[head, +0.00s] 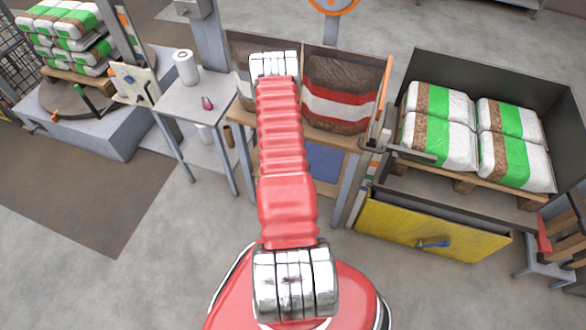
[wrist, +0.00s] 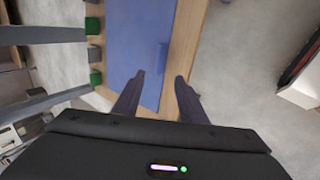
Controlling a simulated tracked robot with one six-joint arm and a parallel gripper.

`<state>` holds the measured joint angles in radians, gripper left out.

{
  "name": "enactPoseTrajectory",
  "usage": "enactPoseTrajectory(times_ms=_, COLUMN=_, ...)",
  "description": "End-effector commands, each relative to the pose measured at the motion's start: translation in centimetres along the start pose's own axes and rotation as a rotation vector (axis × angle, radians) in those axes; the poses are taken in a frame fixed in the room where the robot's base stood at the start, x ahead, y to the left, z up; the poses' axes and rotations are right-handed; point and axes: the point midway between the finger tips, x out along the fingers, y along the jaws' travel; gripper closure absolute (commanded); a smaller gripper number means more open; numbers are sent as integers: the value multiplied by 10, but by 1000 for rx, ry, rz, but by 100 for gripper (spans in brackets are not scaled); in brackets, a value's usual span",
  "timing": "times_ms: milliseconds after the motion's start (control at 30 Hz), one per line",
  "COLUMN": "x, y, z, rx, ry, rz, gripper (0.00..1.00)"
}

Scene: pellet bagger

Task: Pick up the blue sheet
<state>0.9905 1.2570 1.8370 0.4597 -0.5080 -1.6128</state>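The blue sheet (wrist: 125,40) lies flat on a light wooden board (wrist: 186,40) in the wrist view. A small raised or folded bit of the same blue shows near its right edge. In the head view part of the blue sheet (head: 325,162) shows low under the bench, right of my red arm, which covers the rest. My gripper (wrist: 160,76) is open, its two dark fingers apart and pointing at the sheet's lower right edge. The head view does not show my gripper.
Grey metal bars (wrist: 40,34) and green and brown blocks (wrist: 95,52) line the sheet's left side. A brown, white and red bag (head: 338,95) stands above the bench. A yellow panel (head: 425,228) is to the right. The floor (head: 180,265) in front is clear.

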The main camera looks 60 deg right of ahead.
Motion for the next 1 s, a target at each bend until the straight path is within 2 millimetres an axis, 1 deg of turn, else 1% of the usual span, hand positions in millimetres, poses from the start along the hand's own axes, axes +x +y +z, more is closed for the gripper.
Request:
enactPoseTrajectory(times_ms=167, x=8, y=0, z=0, rx=1, ry=0, rz=0, gripper=62)
enactPoseTrajectory(times_ms=267, x=17, y=-1, z=0, rx=2, ry=0, rz=-2, gripper=62)
enactPoseTrajectory(times_ms=1000, x=102, y=0, z=0, rx=1, ry=0, rz=-1, gripper=62)
